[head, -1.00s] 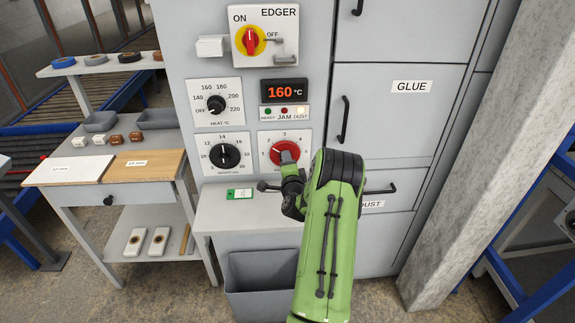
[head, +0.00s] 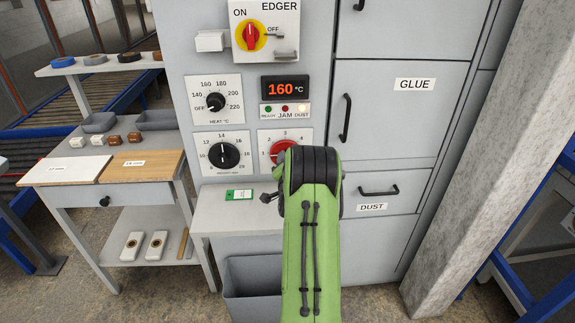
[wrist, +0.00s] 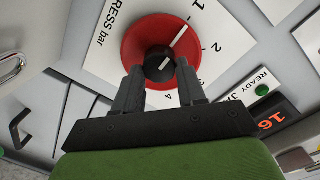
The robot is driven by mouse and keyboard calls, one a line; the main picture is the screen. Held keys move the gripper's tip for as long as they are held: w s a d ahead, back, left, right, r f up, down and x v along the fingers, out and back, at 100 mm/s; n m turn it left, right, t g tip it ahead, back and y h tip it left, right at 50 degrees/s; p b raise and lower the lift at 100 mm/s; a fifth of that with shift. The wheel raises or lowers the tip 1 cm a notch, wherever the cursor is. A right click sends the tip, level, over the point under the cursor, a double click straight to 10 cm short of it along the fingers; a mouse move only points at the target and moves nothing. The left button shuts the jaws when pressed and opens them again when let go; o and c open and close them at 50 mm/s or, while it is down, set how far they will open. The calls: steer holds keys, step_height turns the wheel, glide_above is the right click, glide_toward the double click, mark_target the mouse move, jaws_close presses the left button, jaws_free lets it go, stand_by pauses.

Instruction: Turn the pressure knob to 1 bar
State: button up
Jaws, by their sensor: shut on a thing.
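The red pressure knob (head: 281,148) is on the lower right dial plate of the edger panel, partly hidden behind my arm in the head view. In the wrist view the red knob (wrist: 135,45) has a dark grip in its middle and a white pointer line, which slants up right toward the side of the 1 and 2 marks; I cannot tell its exact reading. My gripper (wrist: 160,74) is at the knob, with a finger on either side of the dark grip, shut on it. In the head view my fingers are hidden behind my green arm.
A black dial (head: 224,154) sits left of the knob, with the heat knob (head: 215,102) above it. A small ledge (head: 210,215) with a green-and-white tag (head: 239,195) juts out below. A grey bin (head: 250,275) stands underneath.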

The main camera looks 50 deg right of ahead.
steer(key=shift+f, duration=0.15)
steer(key=o, duration=1)
steer(key=shift+o, duration=0.2)
steer(key=b+v, duration=0.7)
steer(key=v, duration=0.8)
steer(key=shift+s+a, duration=0.25)
steer(key=shift+a, duration=0.1)
